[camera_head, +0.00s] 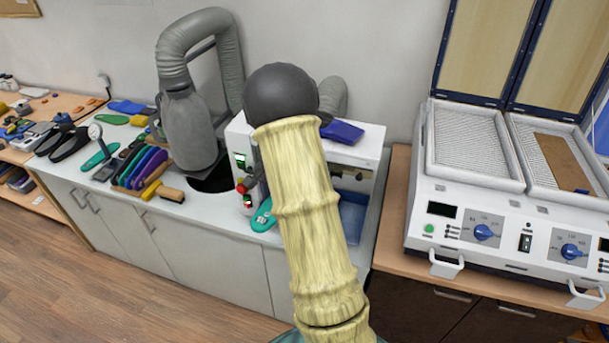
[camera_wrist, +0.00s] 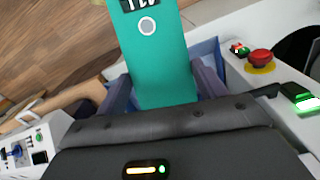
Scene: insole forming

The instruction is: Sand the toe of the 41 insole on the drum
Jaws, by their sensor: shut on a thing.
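In the wrist view my gripper (camera_wrist: 165,88) is shut on a teal insole (camera_wrist: 155,60), one blue-purple finger on each side of it. The insole has a pale round mark and a dark label cut by the top edge; I cannot read its number for sure. A teal piece (camera_head: 263,215) shows beside my arm in the head view, at the front of the white sanding machine (camera_head: 362,155); it looks like the held insole. My arm hides the gripper and much of the machine there. I cannot make out the drum, nor whether the insole touches it.
The machine has a red button (camera_wrist: 260,62) and a lit green switch (camera_wrist: 306,102) close to my gripper. A grey hose (camera_head: 190,38) rises behind the bench. Coloured insoles (camera_head: 143,168) and a brush (camera_head: 163,191) lie left. A heating press (camera_head: 470,190) stands open at right.

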